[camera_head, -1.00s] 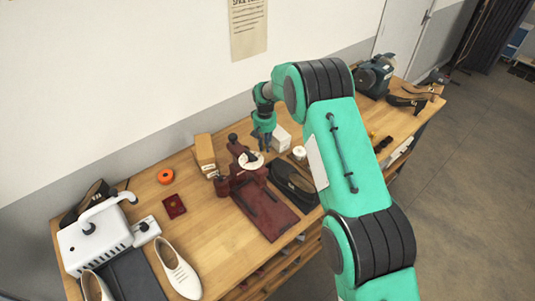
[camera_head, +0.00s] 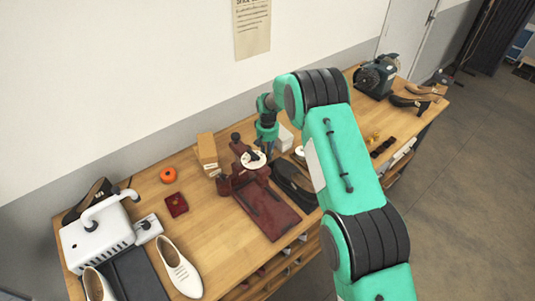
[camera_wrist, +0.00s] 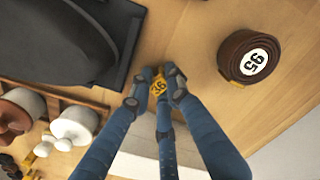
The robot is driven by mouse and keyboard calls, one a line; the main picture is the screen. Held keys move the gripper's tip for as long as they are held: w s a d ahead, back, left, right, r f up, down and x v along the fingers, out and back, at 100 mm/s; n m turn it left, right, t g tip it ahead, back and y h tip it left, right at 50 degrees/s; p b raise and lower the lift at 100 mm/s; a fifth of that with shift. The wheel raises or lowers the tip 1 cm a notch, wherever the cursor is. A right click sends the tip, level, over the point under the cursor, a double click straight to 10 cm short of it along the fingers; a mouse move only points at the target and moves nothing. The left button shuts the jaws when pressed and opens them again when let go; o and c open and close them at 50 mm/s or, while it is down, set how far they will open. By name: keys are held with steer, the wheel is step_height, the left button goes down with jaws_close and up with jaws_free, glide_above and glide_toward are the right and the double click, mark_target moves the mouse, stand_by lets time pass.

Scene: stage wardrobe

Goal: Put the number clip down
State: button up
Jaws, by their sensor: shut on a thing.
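The number clip (camera_wrist: 157,86) is a small yellow piece with dark digits, possibly 96. It sits between the fingertips of my gripper (camera_wrist: 154,97) in the wrist view, over bare wooden bench top. The fingers are shut on it. I cannot tell whether it touches the wood. In the head view my gripper (camera_head: 268,148) is low over the bench, behind the dark red press and beside a white box. The clip is too small or hidden to see there.
A brown coil labelled 95 (camera_wrist: 248,57) lies right of the clip. A black object (camera_wrist: 75,45) and a rack with white knobs (camera_wrist: 75,125) are left. In the head view the dark red press (camera_head: 268,210) stands in front; a white box (camera_head: 285,138) is close by.

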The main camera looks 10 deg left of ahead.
steer(key=shift+f, duration=0.1)
steer(key=o, duration=0.8)
steer(key=shift+c, duration=0.2)
step_height(320, 180, up, 12)
stand_by(0.5)
stand_by(0.5)
steer(key=shift+r, duration=0.2)
